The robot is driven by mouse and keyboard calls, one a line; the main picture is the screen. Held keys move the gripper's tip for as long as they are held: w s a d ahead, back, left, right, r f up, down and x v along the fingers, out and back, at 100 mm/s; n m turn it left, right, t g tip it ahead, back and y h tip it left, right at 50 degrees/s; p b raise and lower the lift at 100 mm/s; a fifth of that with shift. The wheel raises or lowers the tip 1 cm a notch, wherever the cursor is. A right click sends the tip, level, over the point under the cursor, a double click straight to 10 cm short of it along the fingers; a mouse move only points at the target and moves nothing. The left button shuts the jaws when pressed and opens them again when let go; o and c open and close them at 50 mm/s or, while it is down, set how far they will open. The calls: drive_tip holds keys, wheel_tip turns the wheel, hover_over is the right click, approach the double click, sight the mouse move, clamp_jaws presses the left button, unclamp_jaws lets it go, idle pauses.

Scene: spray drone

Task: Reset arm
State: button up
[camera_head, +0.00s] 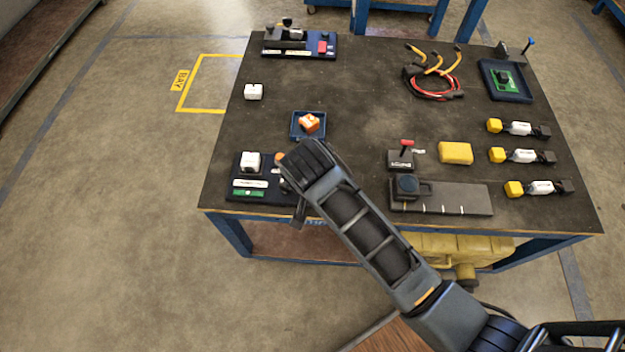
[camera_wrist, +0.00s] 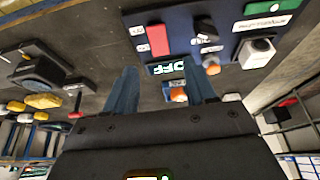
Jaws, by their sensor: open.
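My arm (camera_head: 365,235) reaches from the lower right over the front left of the dark work table (camera_head: 345,85). Its end is above the right part of a dark control panel (camera_head: 236,189) and hides part of it. In the wrist view the two fingers of my gripper (camera_wrist: 163,88) are apart, with nothing held between them. Beyond the fingertips is the panel, with a lit "OFF" display (camera_wrist: 165,68), a red block (camera_wrist: 157,40), a black knob (camera_wrist: 204,28) and a white part (camera_wrist: 257,50).
An orange piece (camera_head: 309,123) lies in a small blue tray just behind my arm's end. A white cube (camera_head: 253,92) stands farther back. To the right are a red-handled lever (camera_head: 405,150), a yellow block (camera_head: 456,153) and coiled cables (camera_head: 432,85). The table's centre is clear.

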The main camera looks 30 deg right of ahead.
drive_tip(key=shift+s+r, duration=0.1)
drive_tip(key=shift+r, duration=0.2)
idle(0.4)
drive_tip(key=s+a+r+n+t+y, duration=0.1)
drive_tip(key=s+a+n+t+y, duration=0.15)
drive_tip(key=s, duration=0.65)
drive_tip(key=s+a+r+n+t+y, duration=0.1)
drive_tip(key=s+t, duration=0.2)
drive_tip(key=s, duration=0.7)
drive_tip(key=s+d+r+n+t, duration=0.2)
drive_tip(key=s+r, duration=0.4)
drive_tip(key=r, duration=0.4)
drive_tip(key=s+d+r+n+t, duration=0.1)
drive_tip(key=s+d+r+t, duration=0.2)
drive_tip(key=s+r, duration=0.3)
wheel_tip(320, 180, up, 4)
drive_tip(key=shift+s+d+r+n+h, duration=0.2)
drive_tip(key=shift+s+d+n+h, duration=0.1)
drive_tip(key=shift+n+h, duration=0.05)
drive_tip(key=shift+t, duration=0.25)
